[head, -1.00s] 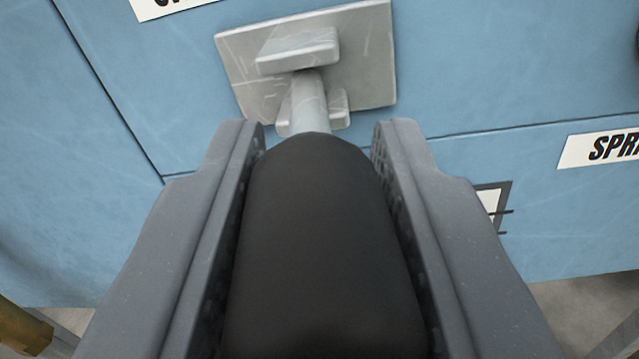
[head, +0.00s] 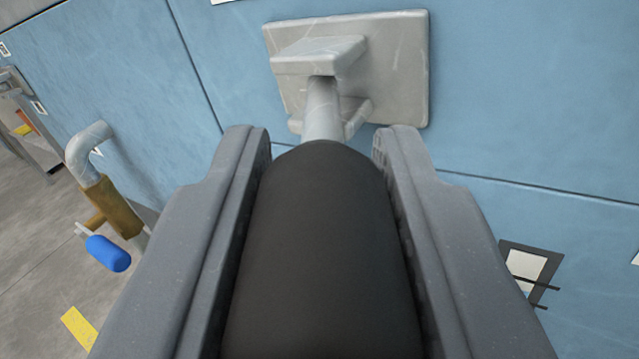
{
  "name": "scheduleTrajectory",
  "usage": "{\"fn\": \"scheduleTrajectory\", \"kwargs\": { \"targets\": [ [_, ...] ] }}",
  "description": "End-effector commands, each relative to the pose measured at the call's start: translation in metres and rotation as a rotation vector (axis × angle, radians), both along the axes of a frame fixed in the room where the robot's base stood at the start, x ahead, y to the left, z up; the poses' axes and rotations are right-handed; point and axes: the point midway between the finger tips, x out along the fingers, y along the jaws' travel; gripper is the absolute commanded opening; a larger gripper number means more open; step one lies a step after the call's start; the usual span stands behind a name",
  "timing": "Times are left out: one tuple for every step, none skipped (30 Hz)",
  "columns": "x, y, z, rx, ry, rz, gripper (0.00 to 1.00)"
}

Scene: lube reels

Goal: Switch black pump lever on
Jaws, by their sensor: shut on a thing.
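The black pump lever has a thick black grip (head: 320,250) that fills the space between my fingers. Its grey metal shaft (head: 322,110) runs up to a pale grey metal bracket plate (head: 395,70) on the blue panel. My gripper (head: 321,150) is shut on the black grip, one finger along each side. The near end of the grip runs out of the picture at the bottom.
The blue panel (head: 520,90) fills the back and right. A small black-framed label (head: 528,268) is at lower right. At left stands a grey pipe (head: 85,145) with a brass fitting (head: 112,205) and a blue-handled valve (head: 108,253). Grey floor with a yellow mark (head: 79,328) lies at lower left.

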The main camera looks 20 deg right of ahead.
Motion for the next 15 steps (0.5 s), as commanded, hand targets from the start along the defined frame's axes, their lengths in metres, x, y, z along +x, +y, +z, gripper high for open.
{"fn": "scheduleTrajectory", "kwargs": {
  "targets": [
    [0.0003, 0.0013, -0.0027, 0.005, 0.006, 0.009, 0.0],
    [0.0012, 0.0021, -0.0029, 0.005, 0.006, 0.014, 0.0],
    [0.0022, 0.0026, -0.003, 0.005, 0.006, 0.019, 0.0],
    [0.0026, 0.0027, -0.003, 0.005, 0.005, 0.021, 0.0],
    [0.003, 0.0028, -0.0032, 0.005, 0.005, 0.022, 0.0],
    [0.0033, 0.0028, -0.0032, 0.005, 0.004, 0.024, 0.0],
    [0.0035, 0.0029, -0.0034, 0.005, 0.004, 0.024, 0.0],
    [0.0039, 0.0032, -0.0035, 0.006, 0.005, 0.025, 0.0],
    [0.0042, 0.0034, -0.0037, 0.006, 0.005, 0.025, 0.0],
    [0.0042, 0.0033, -0.0037, 0.006, 0.005, 0.025, 0.0],
    [0.0042, 0.0033, -0.0038, 0.006, 0.005, 0.024, 0.0],
    [0.0043, 0.0032, -0.0038, 0.006, 0.005, 0.024, 0.0],
    [0.0042, 0.0031, -0.0038, 0.006, 0.005, 0.024, 0.0],
    [0.0042, 0.0031, -0.0039, 0.006, 0.005, 0.023, 0.0],
    [0.0041, 0.003, -0.0041, 0.006, 0.005, 0.023, 0.28]
  ]
}}
